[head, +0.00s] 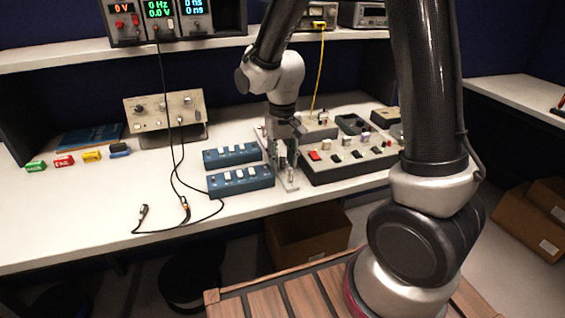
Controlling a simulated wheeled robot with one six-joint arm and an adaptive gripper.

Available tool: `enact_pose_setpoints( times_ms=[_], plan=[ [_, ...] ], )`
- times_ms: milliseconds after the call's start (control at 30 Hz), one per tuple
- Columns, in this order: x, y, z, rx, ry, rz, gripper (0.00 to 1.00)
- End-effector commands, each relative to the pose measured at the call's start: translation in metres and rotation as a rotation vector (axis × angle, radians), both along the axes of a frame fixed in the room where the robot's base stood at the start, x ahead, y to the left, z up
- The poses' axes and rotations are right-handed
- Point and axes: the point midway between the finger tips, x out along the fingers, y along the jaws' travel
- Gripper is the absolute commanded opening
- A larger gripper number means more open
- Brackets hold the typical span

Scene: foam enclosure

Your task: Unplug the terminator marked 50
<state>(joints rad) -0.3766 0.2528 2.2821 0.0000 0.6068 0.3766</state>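My gripper (281,152) points down at the middle of the bench, over a narrow pale metal plate (291,186). The plate lies between the blue switch boxes and the grey panel. A small upright metal part (291,174) shows on the plate, close beside the fingers. I cannot tell whether it is the terminator, and no marking 50 can be read. The fingers are small and dark here, so I cannot tell whether they are open or shut, or touching anything.
Two blue switch boxes (240,179) stand left of my gripper. A grey panel with knobs (350,158) stands right. Black cables with loose ends (185,207) lie at front left. A tilted instrument (165,109) and small coloured blocks (92,156) are farther left. A shelf (120,50) runs behind.

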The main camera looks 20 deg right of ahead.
Motion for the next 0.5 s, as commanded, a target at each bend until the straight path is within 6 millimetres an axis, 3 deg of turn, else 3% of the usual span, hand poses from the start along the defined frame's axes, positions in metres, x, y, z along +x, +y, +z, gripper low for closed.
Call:
enact_pose_setpoints(
  times_ms=[267, 467, 500],
  plan=[
    [0.0, 0.0, 0.0001, 0.0, 0.0, 0.0, 0.35],
    [0.0, 0.0, 0.0001, 0.0, 0.0, 0.0, 0.01],
    [0.0, 0.0, 0.0001, 0.0, 0.0, 0.0, 0.0]
  ],
)
